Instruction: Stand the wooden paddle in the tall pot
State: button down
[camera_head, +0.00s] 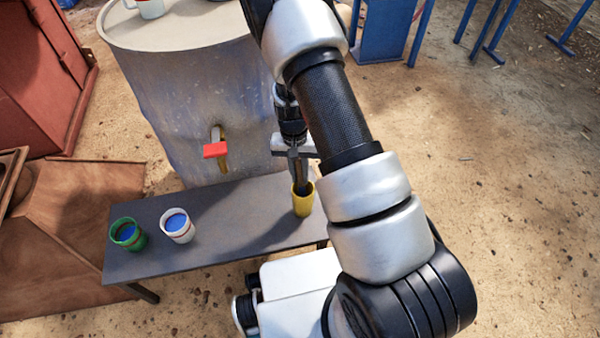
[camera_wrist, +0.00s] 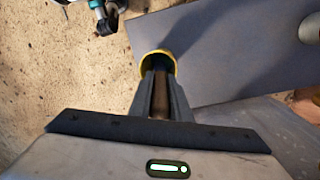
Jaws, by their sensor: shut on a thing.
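The tall pot is a yellow cup (camera_head: 303,205) near the right end of the dark bench; its rim also shows in the wrist view (camera_wrist: 159,53). My gripper (camera_head: 297,155) is above the pot, pointing down. In the wrist view my gripper (camera_wrist: 160,88) is shut on the brown wooden paddle (camera_wrist: 159,103), which lies between the fingers. The paddle's lower end is at the pot's mouth and appears to be inside it. How deep it reaches is hidden by the fingers and the pot wall.
A green cup (camera_head: 127,234) and a white cup (camera_head: 177,225), both with blue contents, stand on the left of the bench (camera_head: 235,213). A large drum (camera_head: 190,100) with a red-handled tap (camera_head: 215,150) stands behind. The middle of the bench is clear.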

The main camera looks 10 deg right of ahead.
jog(key=c, duration=1.6)
grip_release()
jog(key=shift+o, duration=0.2)
notch_tip(320, 180, up, 17)
jog(key=w+a+p, duration=0.1)
jog(key=p, duration=0.4)
jog(key=shift+w+r, duration=0.15)
jog(key=shift+w, duration=0.25)
